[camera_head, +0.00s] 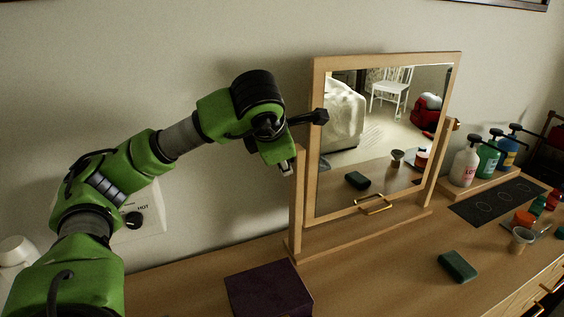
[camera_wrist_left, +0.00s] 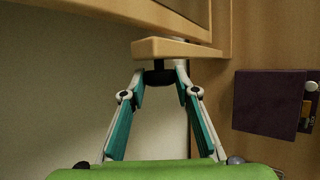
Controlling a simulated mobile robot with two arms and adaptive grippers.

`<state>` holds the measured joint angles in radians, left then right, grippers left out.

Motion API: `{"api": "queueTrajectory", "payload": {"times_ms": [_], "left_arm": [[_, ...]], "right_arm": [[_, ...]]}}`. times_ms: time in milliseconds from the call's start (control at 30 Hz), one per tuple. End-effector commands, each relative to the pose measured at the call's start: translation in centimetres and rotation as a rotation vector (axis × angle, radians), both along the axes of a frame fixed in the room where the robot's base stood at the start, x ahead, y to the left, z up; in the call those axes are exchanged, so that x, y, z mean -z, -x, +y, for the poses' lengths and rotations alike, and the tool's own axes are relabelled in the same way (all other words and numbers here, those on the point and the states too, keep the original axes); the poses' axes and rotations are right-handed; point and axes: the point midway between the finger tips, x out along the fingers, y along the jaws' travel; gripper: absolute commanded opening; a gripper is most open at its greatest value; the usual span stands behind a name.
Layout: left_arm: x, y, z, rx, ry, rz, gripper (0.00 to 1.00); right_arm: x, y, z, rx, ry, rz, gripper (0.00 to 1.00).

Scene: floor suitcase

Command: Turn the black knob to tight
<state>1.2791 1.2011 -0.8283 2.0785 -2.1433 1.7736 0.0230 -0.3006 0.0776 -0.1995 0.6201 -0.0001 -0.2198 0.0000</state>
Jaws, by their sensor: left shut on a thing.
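The black knob (camera_wrist_left: 158,75) sits against a wooden piece of the mirror stand in the left wrist view. The tips of my left gripper (camera_wrist_left: 160,80) are on either side of it and shut on it. In the head view my left gripper (camera_head: 286,166) is at the upper end of the left post (camera_head: 297,205) of the mirror stand. There the knob is hidden behind my gripper, and its marking cannot be read. The tilted mirror (camera_head: 375,130) hangs between the two posts. My right gripper is not in view.
A purple box (camera_head: 268,290) lies on the wooden dresser top below the gripper. A green block (camera_head: 457,266) and a small cup (camera_head: 521,239) are farther right. Pump bottles (camera_head: 466,160) stand at the right. A wall plate with a dial marked HOT (camera_head: 133,219) is behind my left arm.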

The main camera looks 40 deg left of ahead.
Motion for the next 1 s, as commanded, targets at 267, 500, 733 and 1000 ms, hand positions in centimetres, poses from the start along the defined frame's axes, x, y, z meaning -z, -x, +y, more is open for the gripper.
{"api": "queueTrajectory", "payload": {"times_ms": [267,500,733,1000], "left_arm": [[-0.1,0.0,0.0,0.0,-0.001,-0.002,0.07],[-0.1,0.0,0.0,0.0,0.0,-0.001,0.44],[-0.4,0.2,-0.1,0.001,0.0,-0.002,0.44],[-4.0,2.8,-1.6,0.004,0.0,-0.008,0.44]], "right_arm": [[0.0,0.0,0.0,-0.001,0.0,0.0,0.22],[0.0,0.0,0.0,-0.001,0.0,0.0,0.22],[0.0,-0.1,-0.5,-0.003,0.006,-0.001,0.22],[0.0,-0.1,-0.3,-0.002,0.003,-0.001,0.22]]}}
